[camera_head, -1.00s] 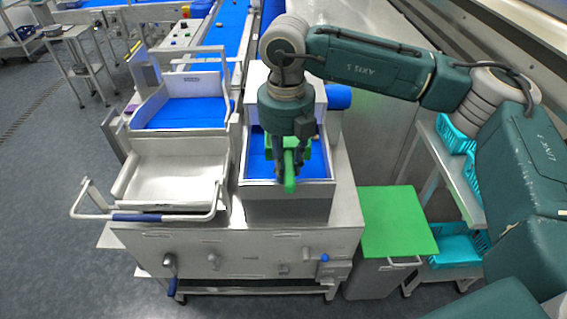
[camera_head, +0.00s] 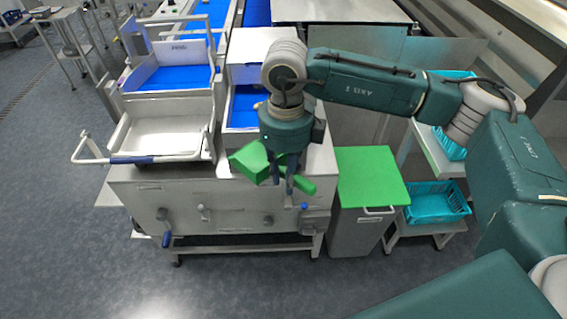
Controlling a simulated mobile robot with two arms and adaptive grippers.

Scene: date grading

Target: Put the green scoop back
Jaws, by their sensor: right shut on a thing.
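The green scoop (camera_head: 249,161) hangs in my right gripper (camera_head: 286,185), in front of the metal grading machine (camera_head: 235,206). The gripper points down and its fingers are shut on the scoop's handle, which sticks out to the right. The scoop's boxy bowl is to the left of the fingers. It appears to be in the air near the machine's front top edge. My left gripper is not in view.
A blue-floored bin (camera_head: 243,108) is behind the scoop. A white tray (camera_head: 166,134) is at left. A green-lidded grey bin (camera_head: 371,178) stands right of the machine. Turquoise baskets (camera_head: 437,203) sit on a rack at far right. Grey floor is free in front.

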